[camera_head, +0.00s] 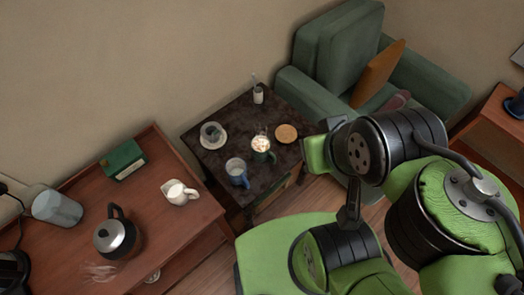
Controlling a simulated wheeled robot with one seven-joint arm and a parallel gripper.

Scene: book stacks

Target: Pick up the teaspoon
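I cannot make out a teaspoon for certain. A small pale jar (258,95) at the back of the dark side table (215,180) has a thin upright stick-like thing in it, which may be a spoon handle but is too small to tell. A cup on a saucer (213,143) stands at the table's left; no spoon is clear on it. My green and black arm fills the right and lower right, to the right of the side table. I cannot pick out my gripper's fingers in this view.
The side table also bears a blue mug (237,174), a dark mug with a pale topping (262,149) and a round tan coaster (286,133). A green armchair (325,60) stands behind. A wooden desk (75,205) at left holds a kettle (115,236) and a white jug (180,192).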

